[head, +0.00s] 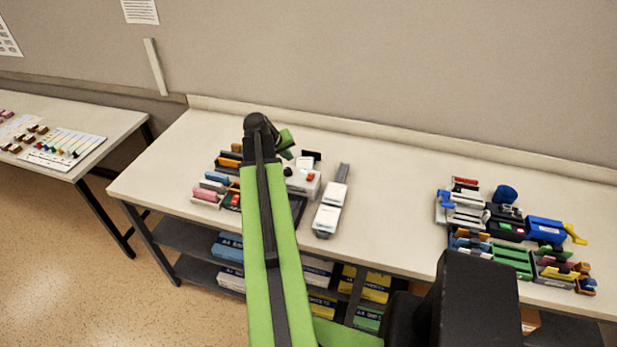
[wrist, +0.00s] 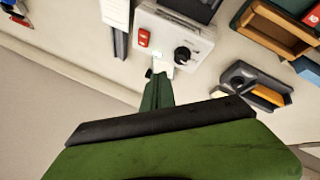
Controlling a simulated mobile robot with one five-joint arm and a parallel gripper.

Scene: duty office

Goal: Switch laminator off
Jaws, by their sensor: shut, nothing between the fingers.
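A white machine with a red switch and a black knob, which looks like the laminator (head: 302,184), stands on the long table behind my arm. In the wrist view the laminator's pale panel (wrist: 168,28) shows the red rocker switch (wrist: 143,37) on the left and the round black knob (wrist: 182,54) on the right. My gripper (wrist: 160,76) is shut and empty. Its green tip is at the panel's near edge, between switch and knob; I cannot tell whether it touches. In the head view my gripper (head: 286,140) is partly hidden by my arm.
White long devices (head: 330,208) stand close to the right of the laminator. Coloured stationery (head: 208,190) crowds its left. In the wrist view a brown tray (wrist: 268,32) and a dark holder (wrist: 250,82) lie to the right. The table's middle (head: 390,200) is clear.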

